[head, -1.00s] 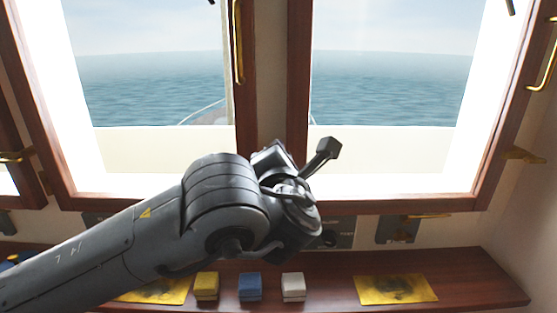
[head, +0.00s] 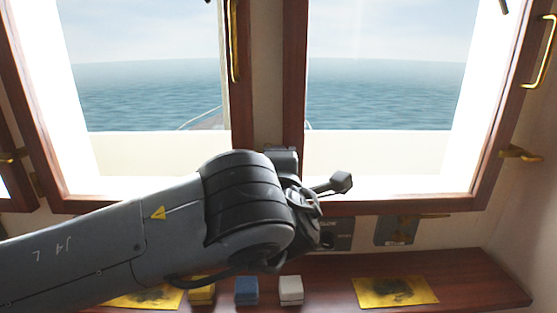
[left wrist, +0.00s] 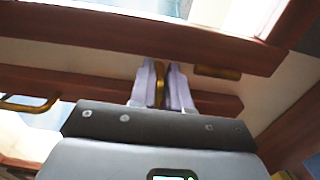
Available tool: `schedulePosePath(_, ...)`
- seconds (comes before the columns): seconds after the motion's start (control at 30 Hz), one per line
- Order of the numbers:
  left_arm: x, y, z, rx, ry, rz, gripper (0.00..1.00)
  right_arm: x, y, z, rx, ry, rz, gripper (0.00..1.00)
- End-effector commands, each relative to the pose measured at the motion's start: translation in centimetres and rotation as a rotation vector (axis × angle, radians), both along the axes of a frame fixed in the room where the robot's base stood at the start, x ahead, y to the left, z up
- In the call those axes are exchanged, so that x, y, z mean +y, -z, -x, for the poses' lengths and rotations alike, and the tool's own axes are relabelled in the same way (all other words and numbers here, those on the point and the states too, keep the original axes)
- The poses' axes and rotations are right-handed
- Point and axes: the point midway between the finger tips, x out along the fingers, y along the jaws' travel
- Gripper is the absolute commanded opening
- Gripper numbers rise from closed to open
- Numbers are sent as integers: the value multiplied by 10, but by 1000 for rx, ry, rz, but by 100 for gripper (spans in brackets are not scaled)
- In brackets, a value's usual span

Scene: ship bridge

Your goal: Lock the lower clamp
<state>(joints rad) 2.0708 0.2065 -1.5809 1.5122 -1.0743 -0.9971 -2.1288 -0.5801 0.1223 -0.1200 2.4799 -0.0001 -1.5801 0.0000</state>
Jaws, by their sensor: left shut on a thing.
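In the left wrist view, the pale fingers of my left gripper (left wrist: 161,72) are shut on a narrow brass piece (left wrist: 159,90), which looks like the handle of the lower clamp. It stands roughly upright between the fingers, in front of the brown wooden frame (left wrist: 215,103). In the head view my left arm reaches in from the left, and its wrist covers the foot of the post between the two windows. The fingertips and the held clamp are hidden behind the wrist there. My right gripper is not in view.
Another brass fitting (left wrist: 217,72) sits just right of the fingers. Brass handles (head: 520,153) are on the window frames. Below the windows, a wooden shelf (head: 455,270) holds a yellow block (head: 201,291), a blue block (head: 246,290), a white block (head: 291,289) and yellow sheets (head: 395,291).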

Motion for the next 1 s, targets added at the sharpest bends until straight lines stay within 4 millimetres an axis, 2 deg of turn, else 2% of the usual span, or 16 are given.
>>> schedulePosePath(0.37, 0, 0, 0, 0, 1, -7, 0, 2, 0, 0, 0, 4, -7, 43)
schedulePosePath(0.4, -1, 0, 0, 0, 1, -7, 18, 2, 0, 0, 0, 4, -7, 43)
schedulePosePath(0.5, 0, 0, 0, 0, 1, -6, 33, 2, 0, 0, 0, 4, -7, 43)
schedulePosePath(0.83, -1, 0, 1, 0, 1, -5, 33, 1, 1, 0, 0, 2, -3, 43)
schedulePosePath(1.0, -1, 2, 11, 1, 2, -6, 33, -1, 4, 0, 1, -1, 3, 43)
